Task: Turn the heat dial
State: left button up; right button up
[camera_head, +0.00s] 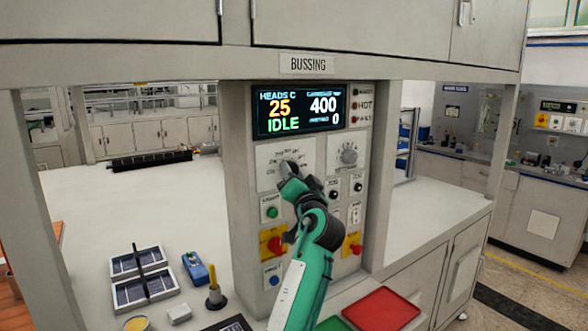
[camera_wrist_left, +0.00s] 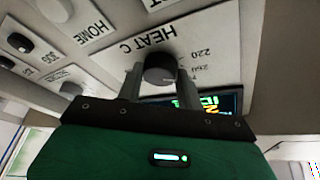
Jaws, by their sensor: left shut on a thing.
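The heat dial (camera_wrist_left: 160,68) is a dark round knob on a white plate marked HEAT C, seen upside down in the left wrist view. Scale numbers such as 220 show beside it. My left gripper (camera_head: 290,170) is at the upper left plate (camera_head: 268,154) of the control panel in the head view, where it hides the dial. In the wrist view its two fingers stand on either side of the knob, and the gripper is shut on it. The dial's pointer cannot be made out. My right gripper is not in view.
The display (camera_head: 298,111) above reads 25, IDLE, 400 and 0. A second dial (camera_head: 349,156) sits to the right. Below are a green button (camera_head: 271,212), small knobs and red emergency buttons (camera_head: 275,245). Trays and small tools lie on the bench at left; a red tray (camera_head: 382,309) lies in front.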

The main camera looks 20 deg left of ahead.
pick_arm(q)
jog(key=shift+m+p, duration=0.3)
jog(key=shift+m, duration=0.2)
jog(key=o, duration=1)
jog(key=shift+f, duration=0.1)
